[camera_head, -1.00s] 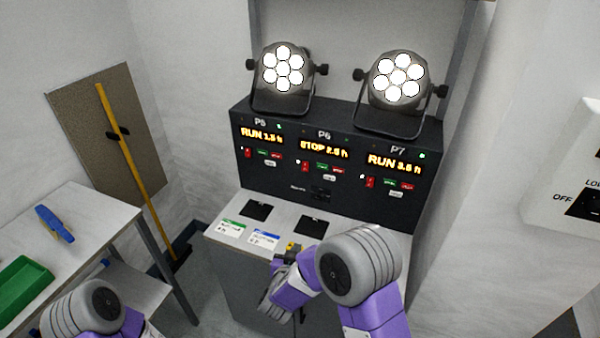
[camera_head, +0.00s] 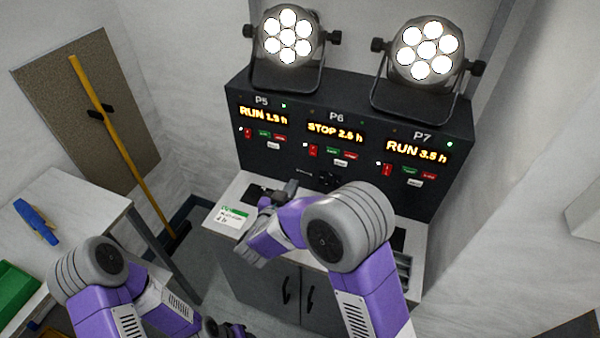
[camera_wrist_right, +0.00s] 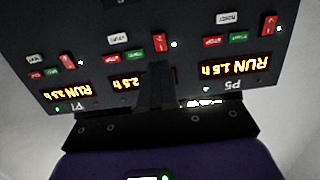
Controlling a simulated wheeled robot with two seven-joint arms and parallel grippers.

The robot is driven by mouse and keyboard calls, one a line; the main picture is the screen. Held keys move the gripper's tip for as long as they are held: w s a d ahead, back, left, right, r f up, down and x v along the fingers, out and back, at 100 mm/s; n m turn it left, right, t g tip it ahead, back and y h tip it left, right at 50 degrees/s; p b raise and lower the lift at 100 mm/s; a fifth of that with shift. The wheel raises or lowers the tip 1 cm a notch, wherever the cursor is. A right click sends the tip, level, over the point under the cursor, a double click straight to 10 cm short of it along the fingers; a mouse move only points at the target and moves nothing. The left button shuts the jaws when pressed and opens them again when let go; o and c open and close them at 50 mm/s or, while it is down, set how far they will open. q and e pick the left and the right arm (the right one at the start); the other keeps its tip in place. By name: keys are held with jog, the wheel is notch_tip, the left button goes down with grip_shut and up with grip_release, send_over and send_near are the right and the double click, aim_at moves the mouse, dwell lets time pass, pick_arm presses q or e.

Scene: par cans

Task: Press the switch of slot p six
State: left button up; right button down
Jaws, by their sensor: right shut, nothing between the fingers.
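The P6 slot is the middle one on the black panel (camera_head: 260,170). Its display (camera_head: 335,133) reads STOP 2.6 h. Below it are a red rocker switch (camera_head: 312,151), a green button (camera_head: 333,153), a red button (camera_head: 350,156) and a white button (camera_head: 340,163). My right gripper (camera_head: 290,188) is shut and empty, in front of and below the panel. In the upside-down right wrist view its fingers (camera_wrist_right: 157,72) partly cover the P6 display, with the P6 red switch (camera_wrist_right: 160,44) just beyond the tips. My left gripper (camera_head: 225,329) is low at the bottom edge, its jaws unclear.
The P5 display (camera_head: 263,115) and P7 display (camera_head: 416,151) both read RUN, with similar controls beside P6's. Two lit lamps (camera_head: 288,35) (camera_head: 425,48) stand on top. A counter with a green-marked card (camera_head: 228,216) lies below. A side table (camera_head: 90,205) stands left.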

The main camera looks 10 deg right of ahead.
aim_at(312, 155)
jog(key=b+x, duration=0.1)
jog(key=x, duration=1.2)
jog(key=shift+w+d+b, duration=0.15)
jog(key=shift+b, duration=0.25)
jog(key=shift+w+d+f+t+b, duration=0.1)
jog(key=shift+w+f+t+b, duration=0.15)
jog(key=shift+b, duration=0.5)
jog(key=shift+s+r, duration=0.1)
jog(key=shift+r, duration=0.05)
jog(key=shift+s+a, duration=0.25)
jog(key=shift+a, duration=0.05)
jog(key=s+a+f+p, duration=0.1)
jog(key=s+a+f, duration=0.1)
jog(key=s+a, duration=0.5)
jog(key=s, duration=0.4)
jog(key=shift+a+f, duration=0.1)
